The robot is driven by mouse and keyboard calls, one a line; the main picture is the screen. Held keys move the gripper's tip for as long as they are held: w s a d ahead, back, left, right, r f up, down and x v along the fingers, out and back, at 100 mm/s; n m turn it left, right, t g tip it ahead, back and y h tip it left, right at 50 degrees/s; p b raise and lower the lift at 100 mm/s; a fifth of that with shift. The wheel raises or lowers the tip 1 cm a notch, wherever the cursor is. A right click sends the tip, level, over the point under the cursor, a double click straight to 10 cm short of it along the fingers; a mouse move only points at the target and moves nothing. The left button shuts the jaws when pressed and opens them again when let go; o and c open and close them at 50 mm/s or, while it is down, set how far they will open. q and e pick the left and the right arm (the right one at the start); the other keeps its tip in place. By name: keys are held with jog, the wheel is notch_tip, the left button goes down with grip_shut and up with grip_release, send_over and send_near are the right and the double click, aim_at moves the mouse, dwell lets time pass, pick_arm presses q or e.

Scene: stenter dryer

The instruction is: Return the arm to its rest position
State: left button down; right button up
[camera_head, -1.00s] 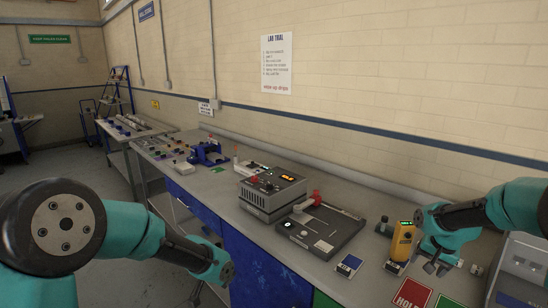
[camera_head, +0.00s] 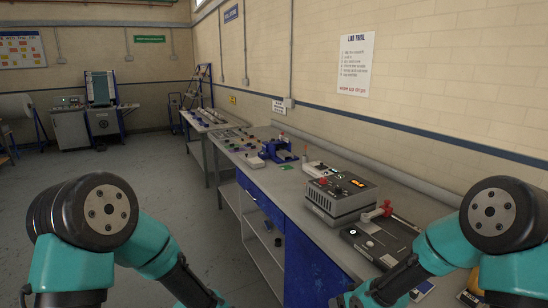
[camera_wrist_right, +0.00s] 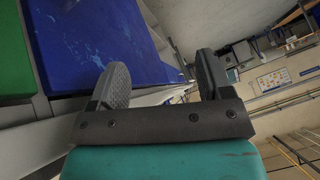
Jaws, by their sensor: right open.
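My right arm comes in from the right in the head view and bends down to the bottom edge, in front of the bench. Its gripper (camera_wrist_right: 163,78) shows in the right wrist view with two dark fingers apart and nothing between them. In the head view only teal housing shows at that end, cut off by the bottom edge. My left arm comes in from the left and runs down to the bottom edge. The left gripper is out of the frame.
The bench (camera_head: 290,186) runs along the wall with a blue front. It bears a grey control box (camera_head: 338,200), a dark flat unit with a red handle (camera_head: 383,210), a blue device (camera_head: 275,150) and a partly hidden yellow device (camera_head: 497,297).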

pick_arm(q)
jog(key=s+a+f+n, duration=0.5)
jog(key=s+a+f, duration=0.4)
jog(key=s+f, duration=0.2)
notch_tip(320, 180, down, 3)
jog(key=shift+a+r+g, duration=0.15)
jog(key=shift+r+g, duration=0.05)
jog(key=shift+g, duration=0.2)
pick_arm(e)
jog(key=s+d+f+m+g+h, duration=0.1)
jog(key=s+f+m+g, duration=0.3)
jog(key=s+f, duration=1.3)
jog(key=s+g, duration=0.1)
jog(key=s, duration=0.3)
jog(key=shift+s+f+m, duration=0.3)
